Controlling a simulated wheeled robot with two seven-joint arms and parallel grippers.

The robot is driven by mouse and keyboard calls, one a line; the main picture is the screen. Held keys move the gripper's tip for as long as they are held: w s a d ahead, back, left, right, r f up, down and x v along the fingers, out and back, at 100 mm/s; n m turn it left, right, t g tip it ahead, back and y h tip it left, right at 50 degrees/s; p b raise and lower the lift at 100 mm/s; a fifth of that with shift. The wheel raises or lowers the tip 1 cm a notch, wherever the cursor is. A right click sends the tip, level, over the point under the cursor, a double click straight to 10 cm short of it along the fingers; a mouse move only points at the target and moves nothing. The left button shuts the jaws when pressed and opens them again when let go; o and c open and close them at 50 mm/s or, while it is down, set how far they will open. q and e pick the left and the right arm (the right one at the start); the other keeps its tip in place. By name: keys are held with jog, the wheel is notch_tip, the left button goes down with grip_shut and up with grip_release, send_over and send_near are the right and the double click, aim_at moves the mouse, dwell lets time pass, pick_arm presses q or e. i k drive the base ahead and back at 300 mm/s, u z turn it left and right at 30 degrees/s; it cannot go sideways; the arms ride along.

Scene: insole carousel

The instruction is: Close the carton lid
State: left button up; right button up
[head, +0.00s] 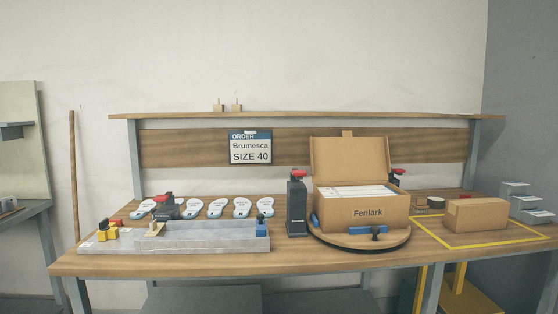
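The brown carton (362,213), printed "Fenlark", stands upright on a round wooden turntable (345,239) on the right half of the bench. Its lid (350,161) is open and stands up at the back, leaning slightly backward, with a small tab at its top edge. White flat contents (355,194) fill the carton up to near the rim; what they are exactly is too small to tell. Neither of my grippers is in view.
A closed brown box (476,214) sits inside yellow tape at right. A grey fixture (180,238) and several insoles (217,207) lie left.

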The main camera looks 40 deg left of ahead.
aim_at(347, 158)
jog(key=u, duration=1.05)
jog(key=i, duration=0.35)
